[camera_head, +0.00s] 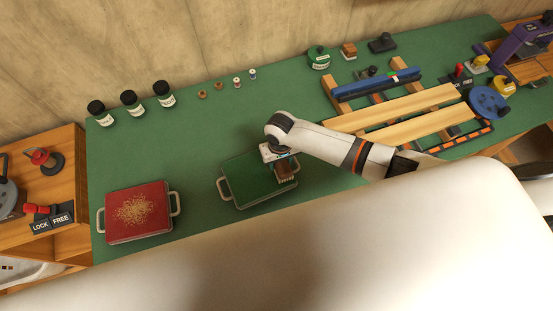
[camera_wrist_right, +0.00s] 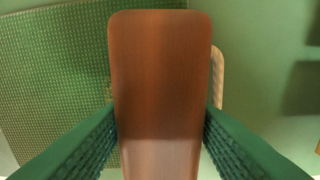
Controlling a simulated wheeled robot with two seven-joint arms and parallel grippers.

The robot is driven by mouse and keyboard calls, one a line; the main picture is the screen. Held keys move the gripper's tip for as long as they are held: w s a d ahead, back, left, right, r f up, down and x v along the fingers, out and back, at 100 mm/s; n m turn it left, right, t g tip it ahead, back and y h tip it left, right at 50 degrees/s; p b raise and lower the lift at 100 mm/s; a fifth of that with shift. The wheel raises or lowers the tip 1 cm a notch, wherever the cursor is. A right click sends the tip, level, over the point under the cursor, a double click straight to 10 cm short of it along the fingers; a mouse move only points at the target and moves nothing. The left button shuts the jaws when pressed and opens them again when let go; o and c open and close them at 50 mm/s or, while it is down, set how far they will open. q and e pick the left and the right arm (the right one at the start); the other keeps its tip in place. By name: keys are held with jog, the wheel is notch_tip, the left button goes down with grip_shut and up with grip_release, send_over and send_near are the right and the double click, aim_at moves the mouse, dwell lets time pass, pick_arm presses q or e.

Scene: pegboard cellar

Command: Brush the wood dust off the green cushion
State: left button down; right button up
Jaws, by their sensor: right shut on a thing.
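The green cushion (camera_head: 244,186) is a flat square pad with pale side handles, lying on the green bench top in the head view. My right gripper (camera_head: 281,160) is shut on a brown wooden brush (camera_head: 287,173) over the cushion's right side. In the right wrist view the brush's smooth back (camera_wrist_right: 160,75) stands between the green fingers and hides its bristles. The green cushion's woven surface (camera_wrist_right: 50,75) shows there to the left. I see no clear wood dust on its visible part. I cannot tell whether the bristles touch it. My left gripper is out of view.
A red cushion (camera_head: 115,226) with pale dust heaped in its middle lies to the left. Dark-lidded jars (camera_head: 133,105) and small spools stand at the back. Wooden slats (camera_head: 410,110) and a blue bar (camera_head: 375,86) lie to the right. Bench between the cushions is clear.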

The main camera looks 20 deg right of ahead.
aim_at(240, 186)
jog(key=shift+s, duration=0.5)
jog(key=shift+s+a, duration=0.15)
jog(key=shift+a, duration=1.6)
jog(key=shift+s+a+f, duration=0.1)
jog(key=shift+s+a, duration=0.15)
jog(key=shift+a, duration=0.85)
jog(key=shift+s+a+f, duration=0.1)
jog(key=shift+s+a, duration=0.1)
jog(key=shift+a, duration=0.9)
jog(key=shift+s+a+r, duration=0.1)
jog(key=shift+a+r, duration=0.05)
jog(key=shift+a, duration=1.35)
jog(key=shift+s+a+r, duration=0.1)
jog(key=shift+a, duration=1.4)
jog(key=shift+d, duration=0.1)
jog(key=shift+w+r, duration=0.1)
jog(key=shift+r, duration=2.95)
jog(key=shift+r, duration=1.5)
